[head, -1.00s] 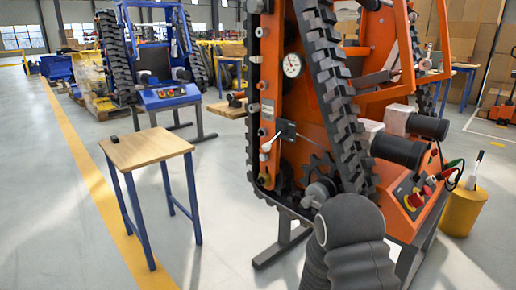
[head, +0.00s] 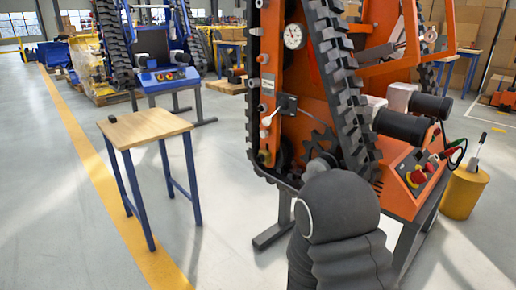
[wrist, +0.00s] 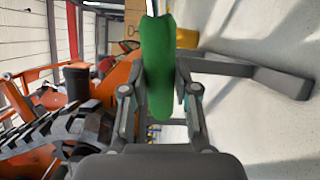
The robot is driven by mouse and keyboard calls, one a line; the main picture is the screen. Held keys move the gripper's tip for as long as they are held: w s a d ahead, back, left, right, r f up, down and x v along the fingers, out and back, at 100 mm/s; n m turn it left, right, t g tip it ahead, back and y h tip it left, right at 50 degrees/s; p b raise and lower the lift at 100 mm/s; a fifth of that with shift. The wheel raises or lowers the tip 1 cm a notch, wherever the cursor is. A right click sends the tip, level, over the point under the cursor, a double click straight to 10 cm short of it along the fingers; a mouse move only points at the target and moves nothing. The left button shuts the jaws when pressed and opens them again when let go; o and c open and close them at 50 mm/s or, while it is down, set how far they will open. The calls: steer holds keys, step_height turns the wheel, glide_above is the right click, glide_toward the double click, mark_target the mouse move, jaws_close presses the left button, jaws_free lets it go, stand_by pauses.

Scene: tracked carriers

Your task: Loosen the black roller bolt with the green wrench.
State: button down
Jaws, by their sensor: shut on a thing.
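My gripper (wrist: 160,92) is shut on the green wrench (wrist: 158,60) in the wrist view. The green part stands upright in the picture between the two fingers, and the wrench's working end cannot be made out. In the head view the gripper and wrench are hidden; only my dark grey arm shows at lower right. The orange carrier (head: 318,90) stands behind the arm. Several small bolts and rollers line its orange side plate (head: 270,70). I cannot tell which is the black roller bolt. In the wrist view the carrier's orange body and black track (wrist: 60,130) lie to the left.
A small wooden table with blue legs (head: 148,127) stands left of the carrier, with a small dark object on it. A blue carrier (head: 165,75) stands behind. A yellow bin (head: 463,195) is at right. A grey beam (wrist: 250,75) lies near the gripper.

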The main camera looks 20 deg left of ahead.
steer(key=s+p, duration=0.7)
steer(key=p, duration=0.2)
stand_by(0.4)
